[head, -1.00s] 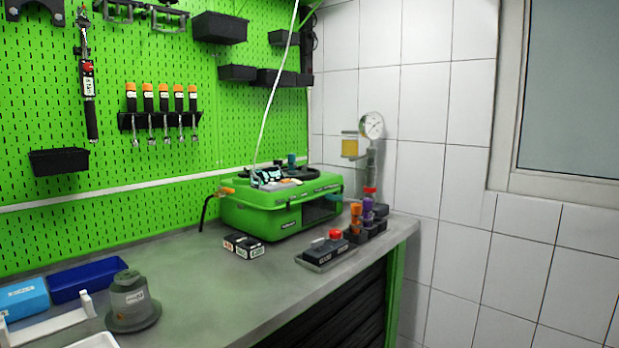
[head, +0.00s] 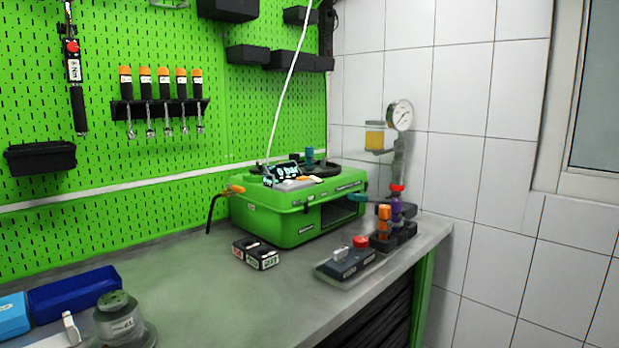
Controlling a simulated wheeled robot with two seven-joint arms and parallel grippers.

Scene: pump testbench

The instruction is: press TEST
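A small dark box with white and red labels (head: 256,254) lies on the bench in front of the green pump case; its lettering is too small to read. To its right, a dark control box (head: 346,263) sits on a grey plate and bears a round red button (head: 361,241) and a light-coloured switch. I cannot tell which of these carries the word TEST. The green case (head: 290,212) stands at the back of the bench with a small lit display (head: 283,171) on top. Neither of my grippers is in view.
The grey bench (head: 205,285) is clear in the middle. Orange and purple-topped fittings (head: 390,230) and a gauge (head: 399,115) stand at the right end. A grey cylinder (head: 120,318) and blue bins (head: 72,290) are at front left. A green pegboard with tools is behind.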

